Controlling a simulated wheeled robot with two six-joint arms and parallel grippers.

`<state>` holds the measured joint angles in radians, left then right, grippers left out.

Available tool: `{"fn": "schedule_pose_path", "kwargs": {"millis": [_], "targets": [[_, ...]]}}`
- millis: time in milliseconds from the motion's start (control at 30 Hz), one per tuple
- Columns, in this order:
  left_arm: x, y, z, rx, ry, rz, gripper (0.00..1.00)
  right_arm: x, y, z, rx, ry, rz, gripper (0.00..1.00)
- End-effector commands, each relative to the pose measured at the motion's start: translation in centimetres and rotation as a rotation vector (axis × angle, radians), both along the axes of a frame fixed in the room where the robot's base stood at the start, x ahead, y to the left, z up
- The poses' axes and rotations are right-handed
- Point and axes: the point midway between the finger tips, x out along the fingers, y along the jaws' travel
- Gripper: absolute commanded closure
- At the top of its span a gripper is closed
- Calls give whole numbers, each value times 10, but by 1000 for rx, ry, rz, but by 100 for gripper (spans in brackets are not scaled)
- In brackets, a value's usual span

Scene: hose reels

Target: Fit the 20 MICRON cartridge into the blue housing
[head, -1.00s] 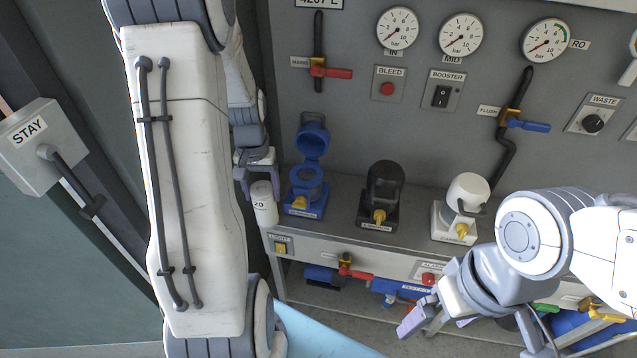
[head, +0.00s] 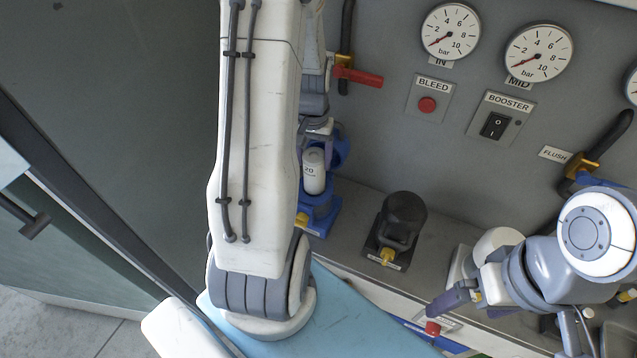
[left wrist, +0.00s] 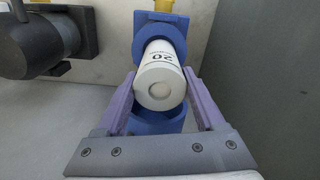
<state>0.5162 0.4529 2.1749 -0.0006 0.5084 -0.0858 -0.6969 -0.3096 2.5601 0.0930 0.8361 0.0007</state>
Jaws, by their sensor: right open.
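The white cartridge marked 20 (head: 314,172) is upright above the blue housing (head: 319,207), its lower end at or close to the housing's mouth. I cannot tell whether it has entered. The housing's blue lid (left wrist: 156,122) is swung open. My right gripper (head: 449,301) is open and empty, near the bench's front edge.
A black housing (head: 399,226) stands right of the blue one, and a white housing (head: 492,247) further right, partly behind my right arm. A grey panel with gauges (head: 450,32), a red bleed button (head: 427,105) and a booster switch (head: 494,125) rises behind.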

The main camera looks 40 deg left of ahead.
Motion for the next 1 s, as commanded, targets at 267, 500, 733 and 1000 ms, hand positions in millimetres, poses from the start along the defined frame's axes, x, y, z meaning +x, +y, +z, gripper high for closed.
{"fn": "schedule_pose_path", "kwargs": {"millis": [267,500,733,1000], "targets": [[-3,-3,-40,-7,11,-1,100,0,0,4,0,0,0,0],[-5,-2,-73,-7,11,1,100,0,0,8,0,0,-1,0],[-3,-1,-77,-4,6,1,100,0,0,8,0,0,-1,0],[-4,0,-77,-5,9,2,0,0,0,8,0,0,-1,0]]}}
